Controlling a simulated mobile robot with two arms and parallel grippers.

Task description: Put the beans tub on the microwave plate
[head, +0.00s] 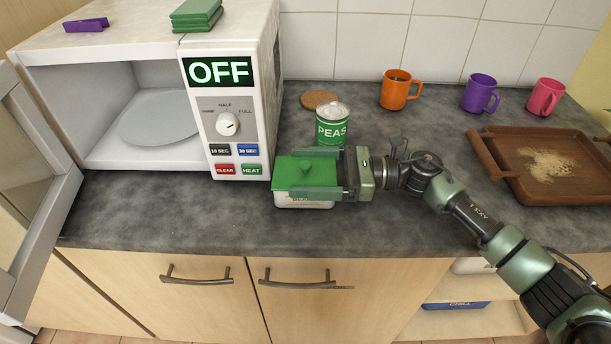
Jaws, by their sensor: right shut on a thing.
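The tub (304,202), white with a green lid, is at the counter's front, right of the microwave. Its label is mostly hidden, so I cannot read it. My right gripper (308,177) is shut on the tub, with a finger along each side of the lid. I cannot tell whether the tub touches the counter. The microwave (265,90) stands at the left with its door (40,180) open. The round grey microwave plate (150,127) lies inside, empty. The microwave's display reads OFF. My left gripper is not in view.
A green PEAS can (332,127) stands just behind the tub, near a cork coaster (318,98). Orange (396,92), purple (478,94) and pink (544,97) mugs stand at the back. A brown tray (510,140) lies right. The counter before the microwave (160,210) is clear.

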